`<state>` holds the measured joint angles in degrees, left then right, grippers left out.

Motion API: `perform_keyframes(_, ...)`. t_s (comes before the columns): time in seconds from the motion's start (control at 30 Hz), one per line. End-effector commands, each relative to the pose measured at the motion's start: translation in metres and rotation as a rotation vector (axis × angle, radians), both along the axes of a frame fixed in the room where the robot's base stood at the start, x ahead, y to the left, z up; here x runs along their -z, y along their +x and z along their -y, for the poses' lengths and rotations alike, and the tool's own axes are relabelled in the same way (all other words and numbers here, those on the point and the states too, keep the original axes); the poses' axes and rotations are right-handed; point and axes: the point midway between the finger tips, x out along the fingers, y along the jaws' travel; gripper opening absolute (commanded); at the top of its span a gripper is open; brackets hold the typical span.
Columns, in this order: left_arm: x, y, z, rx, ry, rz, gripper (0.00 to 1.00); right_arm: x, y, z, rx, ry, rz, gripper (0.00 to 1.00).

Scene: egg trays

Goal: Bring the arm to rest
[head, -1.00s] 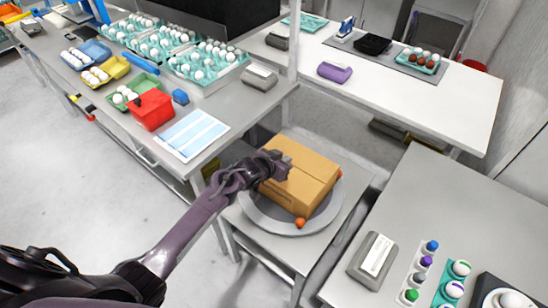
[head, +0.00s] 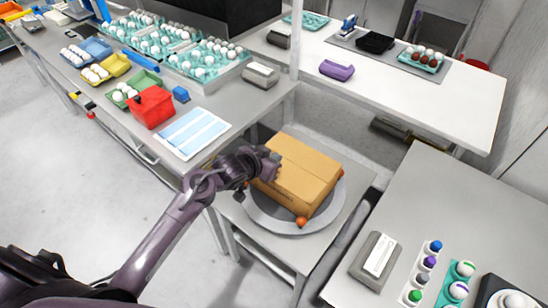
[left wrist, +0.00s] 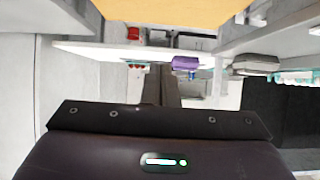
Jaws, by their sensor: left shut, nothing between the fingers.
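My left gripper (head: 274,163) is at the left edge of the cardboard box (head: 305,175), shut with nothing between its fingers. The closed box sits on a round grey turntable (head: 262,222) on a small table. I cannot tell whether the fingertips touch the box. In the left wrist view, the dark gripper body (left wrist: 160,140) fills the lower part and a tan strip of the box (left wrist: 180,10) crosses the top. My right gripper is in neither view.
A grey table (head: 450,195) stands right, with a scanner-like device (head: 375,260) and colored caps. Open floor (head: 60,190) lies left.

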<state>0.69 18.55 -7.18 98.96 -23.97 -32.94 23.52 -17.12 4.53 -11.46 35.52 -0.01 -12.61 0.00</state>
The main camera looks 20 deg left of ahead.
Motion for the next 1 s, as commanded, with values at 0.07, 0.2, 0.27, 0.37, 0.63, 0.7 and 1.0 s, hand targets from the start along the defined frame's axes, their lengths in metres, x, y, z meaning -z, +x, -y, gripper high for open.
perform_keyframes(0.07, 0.000, 0.000, 0.000, 0.000, 0.000, 0.000, 0.00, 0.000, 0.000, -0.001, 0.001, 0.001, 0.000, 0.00)
perform_keyframes(0.2, 0.000, 0.000, 0.000, 0.000, 0.000, 0.000, 0.00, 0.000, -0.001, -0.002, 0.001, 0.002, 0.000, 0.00)
perform_keyframes(0.27, 0.000, -0.001, 0.001, -0.001, 0.001, -0.002, 0.00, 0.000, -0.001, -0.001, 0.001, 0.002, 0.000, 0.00)
perform_keyframes(0.37, 0.003, -0.013, 0.003, -0.011, 0.022, -0.025, 0.00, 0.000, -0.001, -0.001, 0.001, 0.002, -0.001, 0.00)
perform_keyframes(0.63, 0.007, -0.116, 0.000, -0.123, 0.162, -0.267, 0.00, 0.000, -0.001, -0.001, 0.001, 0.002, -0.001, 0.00)
perform_keyframes(0.7, 0.004, -0.140, -0.002, -0.140, 0.183, -0.331, 0.00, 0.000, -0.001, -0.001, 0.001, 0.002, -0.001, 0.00)
perform_keyframes(1.0, -0.012, -0.225, -0.010, -0.178, 0.213, -0.557, 0.00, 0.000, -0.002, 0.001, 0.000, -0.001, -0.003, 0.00)
